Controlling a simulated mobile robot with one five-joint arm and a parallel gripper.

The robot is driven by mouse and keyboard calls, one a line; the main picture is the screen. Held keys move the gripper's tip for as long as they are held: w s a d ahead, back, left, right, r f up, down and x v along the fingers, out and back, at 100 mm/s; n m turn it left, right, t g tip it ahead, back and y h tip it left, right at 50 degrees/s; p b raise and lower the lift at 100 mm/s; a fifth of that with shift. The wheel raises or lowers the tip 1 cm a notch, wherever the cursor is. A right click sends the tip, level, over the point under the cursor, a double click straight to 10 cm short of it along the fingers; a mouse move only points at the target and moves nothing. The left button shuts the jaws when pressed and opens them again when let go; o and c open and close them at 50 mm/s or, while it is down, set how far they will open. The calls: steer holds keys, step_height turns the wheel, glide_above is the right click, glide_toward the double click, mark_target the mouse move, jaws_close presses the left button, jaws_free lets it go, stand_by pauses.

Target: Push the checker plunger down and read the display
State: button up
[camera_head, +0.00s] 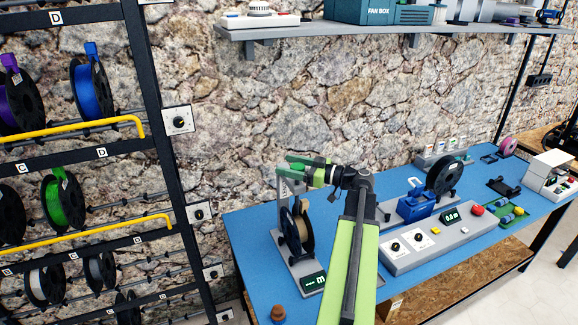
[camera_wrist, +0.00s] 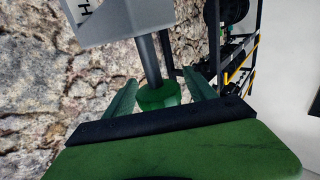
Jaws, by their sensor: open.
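The checker (camera_head: 297,262) is a grey stand with an upright post, a spool (camera_head: 306,228) on it and a small dark display (camera_head: 313,282) at its front. The display shows pale green characters too small to read surely. In the wrist view, the plunger (camera_wrist: 160,97) is a green cap on a dark rod that comes out of a grey block (camera_wrist: 118,18). My gripper (camera_head: 297,168) is open at the top of the post. In the wrist view its two green fingers (camera_wrist: 161,78) stand on either side of the cap; I cannot tell whether they touch it.
A grey console (camera_head: 420,247) with knobs, a red button and a display stands right of my arm on the blue table (camera_head: 255,262). A small brown knob-like object (camera_head: 278,313) is at the front. A spool rack (camera_head: 152,105) stands left; a shelf (camera_head: 350,29) hangs above.

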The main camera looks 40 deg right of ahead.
steer(key=shift+c, duration=0.5)
steer(key=c, duration=1.1)
steer(key=shift+f+b, duration=0.85)
steer(key=shift+b, duration=0.05)
steer(key=shift+r, duration=0.15)
steer(key=o, duration=1.2)
steer(key=v, duration=1.7)
steer(key=shift+s, duration=0.2)
